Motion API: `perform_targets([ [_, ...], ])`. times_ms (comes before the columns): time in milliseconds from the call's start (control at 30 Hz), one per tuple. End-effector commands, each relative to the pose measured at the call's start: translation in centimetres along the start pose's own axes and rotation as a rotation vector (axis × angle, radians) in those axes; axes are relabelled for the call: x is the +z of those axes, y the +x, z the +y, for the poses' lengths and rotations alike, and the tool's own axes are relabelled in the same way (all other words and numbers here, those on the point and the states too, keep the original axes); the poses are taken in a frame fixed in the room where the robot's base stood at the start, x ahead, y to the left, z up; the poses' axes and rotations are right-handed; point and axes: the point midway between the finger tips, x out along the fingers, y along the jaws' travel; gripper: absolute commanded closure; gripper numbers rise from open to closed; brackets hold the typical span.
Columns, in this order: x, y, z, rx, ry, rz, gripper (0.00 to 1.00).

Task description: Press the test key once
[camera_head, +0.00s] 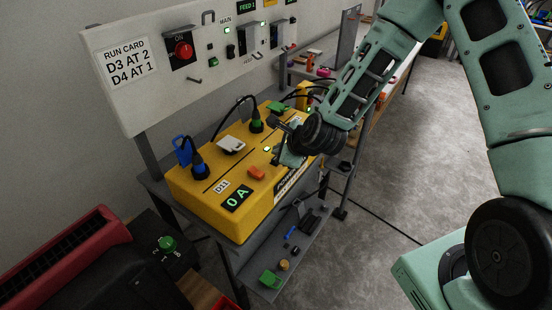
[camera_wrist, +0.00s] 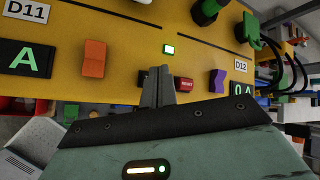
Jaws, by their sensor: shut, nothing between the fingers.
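The yellow box (camera_head: 215,205) stands on a grey bench and carries the keys. In the wrist view, my gripper (camera_wrist: 160,72) is shut and empty, its fingertips over the box's front strip. A dark key (camera_wrist: 143,79) shows partly beside the left finger. Its label is hidden, so I cannot read whether it is the test key. A red key (camera_wrist: 185,84), apparently marked RESET, sits just right of the fingers. A small green lamp (camera_wrist: 169,49) is lit beyond the fingertips. I cannot tell whether the fingers touch a key. In the head view, my wrist hides the keys.
An orange rocker (camera_wrist: 94,58) and a purple rocker (camera_wrist: 217,81) flank the keys. Black cables with a blue plug (camera_head: 198,165) and a green plug (camera_head: 256,122) rise from the box. A white panel (camera_head: 130,100) with a run card stands behind. A lower shelf (camera_head: 265,255) holds small parts.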

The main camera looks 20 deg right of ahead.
Motion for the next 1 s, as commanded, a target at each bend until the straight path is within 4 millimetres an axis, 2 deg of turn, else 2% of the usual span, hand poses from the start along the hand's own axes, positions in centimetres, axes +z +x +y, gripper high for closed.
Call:
perform_targets([
  [1000,-0.62,0.84,0.61,0.0,0.001,0.0,1.0],
])
